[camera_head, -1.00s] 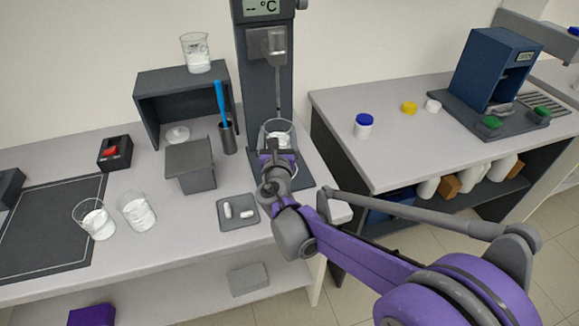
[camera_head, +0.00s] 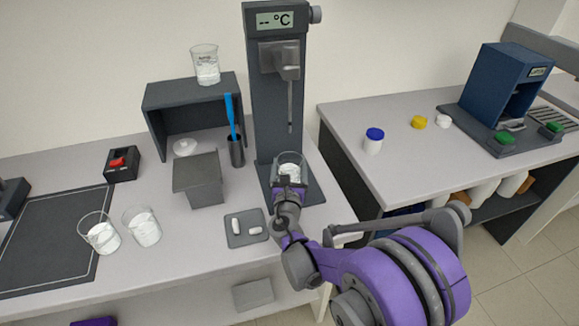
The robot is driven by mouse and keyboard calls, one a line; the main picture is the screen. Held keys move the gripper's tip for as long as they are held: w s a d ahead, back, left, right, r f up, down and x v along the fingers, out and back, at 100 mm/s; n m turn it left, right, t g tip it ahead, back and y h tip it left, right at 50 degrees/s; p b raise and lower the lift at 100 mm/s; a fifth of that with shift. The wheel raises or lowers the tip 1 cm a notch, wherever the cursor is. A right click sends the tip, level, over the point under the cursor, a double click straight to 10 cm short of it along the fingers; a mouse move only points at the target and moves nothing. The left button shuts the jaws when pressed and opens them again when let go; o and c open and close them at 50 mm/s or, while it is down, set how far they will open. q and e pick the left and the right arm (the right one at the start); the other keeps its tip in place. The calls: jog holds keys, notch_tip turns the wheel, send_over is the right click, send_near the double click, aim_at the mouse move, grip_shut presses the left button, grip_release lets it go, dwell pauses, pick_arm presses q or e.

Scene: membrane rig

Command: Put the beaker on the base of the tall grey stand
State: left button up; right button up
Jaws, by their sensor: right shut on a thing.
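The tall grey stand (camera_head: 262,125) stands at the back of the left bench, with a temperature display on top and a thin probe hanging down. A clear beaker with white contents (camera_head: 291,160) is over the stand's dark base (camera_head: 314,190), below the probe tip. My right gripper (camera_head: 290,181) is shut on the near side of this beaker. The gripper and wrist hide the beaker's lower part, so I cannot tell whether it touches the base. My left gripper is not in view.
Two beakers (camera_head: 101,235) stand at the front left by a dark mat (camera_head: 45,240). A grey box (camera_head: 200,178), a holder with a blue-handled tool (camera_head: 236,150) and a small tray (camera_head: 240,240) lie left of the stand. Another beaker (camera_head: 205,66) tops a dark shelf (camera_head: 190,95).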

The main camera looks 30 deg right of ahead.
jog(key=shift+f, duration=0.1)
jog(key=o, duration=1.4)
jog(key=b+v, duration=0.1)
jog(key=v, duration=1.1)
